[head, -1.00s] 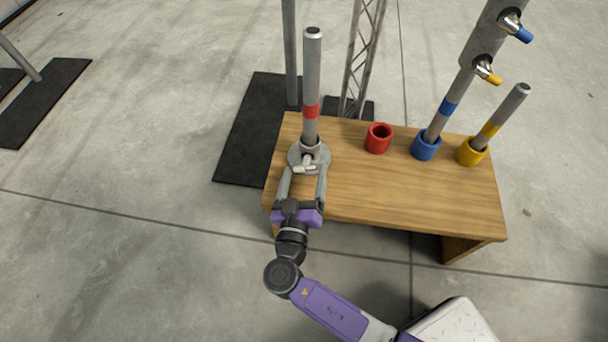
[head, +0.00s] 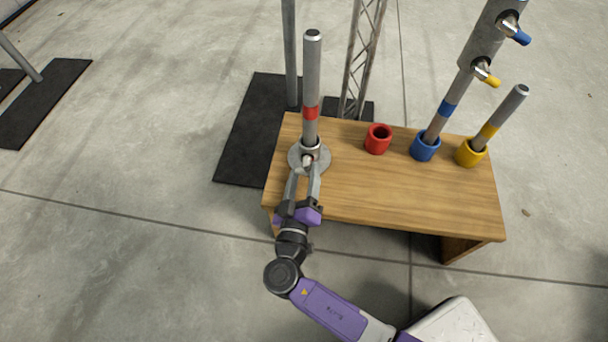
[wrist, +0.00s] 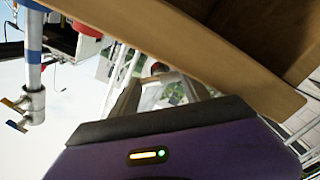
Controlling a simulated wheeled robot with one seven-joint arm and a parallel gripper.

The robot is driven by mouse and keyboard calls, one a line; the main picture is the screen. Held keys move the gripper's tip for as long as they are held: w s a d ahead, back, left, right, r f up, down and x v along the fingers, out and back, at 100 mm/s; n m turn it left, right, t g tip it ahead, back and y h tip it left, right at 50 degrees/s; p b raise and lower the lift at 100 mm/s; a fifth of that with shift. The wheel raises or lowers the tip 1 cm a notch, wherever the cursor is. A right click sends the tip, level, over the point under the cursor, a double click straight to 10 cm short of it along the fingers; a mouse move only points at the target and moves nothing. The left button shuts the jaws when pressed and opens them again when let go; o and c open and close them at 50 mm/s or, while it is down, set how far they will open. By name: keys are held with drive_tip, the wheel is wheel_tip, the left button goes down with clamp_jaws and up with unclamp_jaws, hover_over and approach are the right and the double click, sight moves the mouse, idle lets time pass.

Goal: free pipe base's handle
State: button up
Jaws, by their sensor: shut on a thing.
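The pipe base (head: 296,157) is a grey round plate with a short socket, on the left end of the wooden table. A grey pipe with a red band (head: 311,75) stands upright in it. The base's handle (head: 308,160) is pale and small, at the front of the socket, mostly hidden by my fingers. My gripper (head: 308,168) is at the front of the base, its fingers closed in on the handle. In the wrist view the picture is tilted and my fingers (wrist: 165,88) reach away from the purple gripper body; the handle is not clear there.
On the wooden table (head: 400,190) stand an empty red cup (head: 378,139), a blue cup (head: 425,147) and a yellow cup (head: 470,153), the last two holding leaning pipes. A post and a truss (head: 362,60) rise behind. The table's front middle is clear.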

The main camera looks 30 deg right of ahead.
drive_tip(key=o, duration=1.4)
